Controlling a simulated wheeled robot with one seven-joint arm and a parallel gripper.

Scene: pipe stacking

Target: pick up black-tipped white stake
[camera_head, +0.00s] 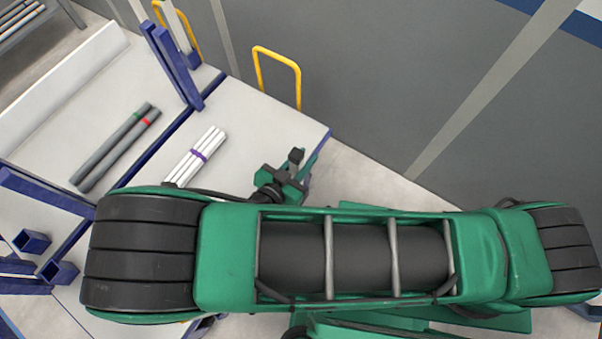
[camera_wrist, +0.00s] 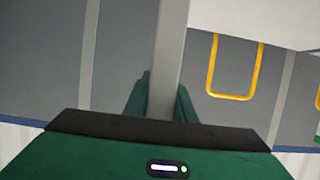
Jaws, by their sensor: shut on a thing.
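My gripper (camera_wrist: 160,98) is shut on a long pale grey-white stake (camera_wrist: 169,45) in the wrist view. The stake runs from between the fingers out past the top edge of that view, and its tip is not seen there. In the head view my gripper (camera_head: 288,180) is beyond the green arm, near the table's right corner. A small dark piece sticks up at it, which may be the black tip; the rest of the stake is hidden in this view.
A white-topped table (camera_head: 75,125) with blue posts (camera_head: 172,65) holds a white pipe bundle (camera_head: 196,155) with a purple band and two grey pipes (camera_head: 115,145) with green and red bands. A yellow rail (camera_head: 278,52) stands behind, before a grey wall. Floor right of the table is clear.

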